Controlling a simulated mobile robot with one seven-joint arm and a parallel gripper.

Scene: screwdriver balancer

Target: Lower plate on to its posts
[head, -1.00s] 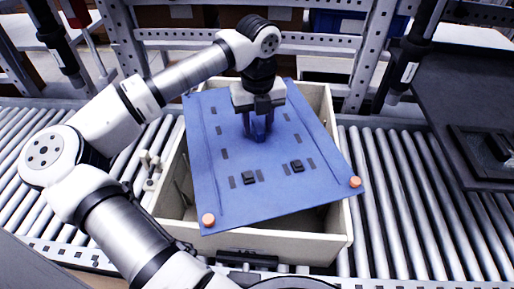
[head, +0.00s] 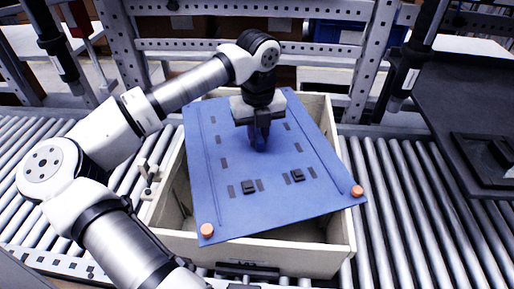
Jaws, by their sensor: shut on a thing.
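The blue plate (head: 270,208) is a flat panel with dark slots, two small black blocks and orange round pieces at its two near corners. It lies across the top of a cream crate (head: 300,262), turned a little relative to the crate's walls. My gripper (head: 260,142) is shut on the blue grip piece in the plate's upper middle. The posts are not visible; the plate hides most of the crate's inside. I cannot tell whether the plate touches the crate rim.
The crate stands on a roller conveyor (head: 400,200) with free rollers on both sides. A dark tray-like surface (head: 460,100) is at the right. A grey perforated metal frame (head: 360,65) stands behind the crate.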

